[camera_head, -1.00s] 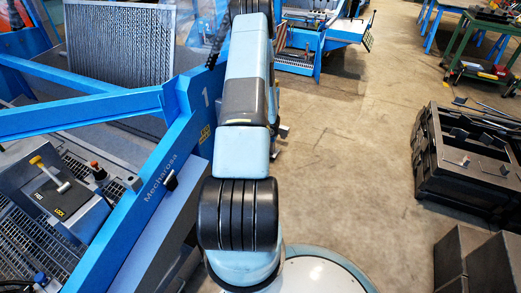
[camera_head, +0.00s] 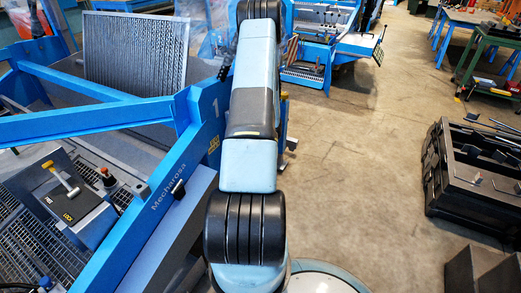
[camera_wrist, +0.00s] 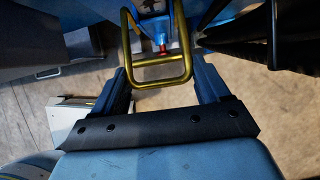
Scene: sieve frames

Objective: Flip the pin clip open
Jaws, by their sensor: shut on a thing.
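The pin clip (camera_wrist: 128,45) is a brass-coloured wire loop in the wrist view. It hangs at the top centre, below a blue part of the frame, around a small red-tipped pin (camera_wrist: 162,48). My gripper (camera_wrist: 163,70) has its two dark blue fingers on either side of the loop's lower end and is shut on it. The exact contact at the fingertips is hard to see. In the head view my arm hides the gripper and the clip.
A blue machine frame (camera_head: 205,115) marked "1" stands left of my arm. A mesh panel (camera_head: 135,50) rises behind it. Dark hoses or bars (camera_wrist: 240,35) lie close right of the clip. A black tool crate (camera_head: 455,195) stands far right. The floor between is clear.

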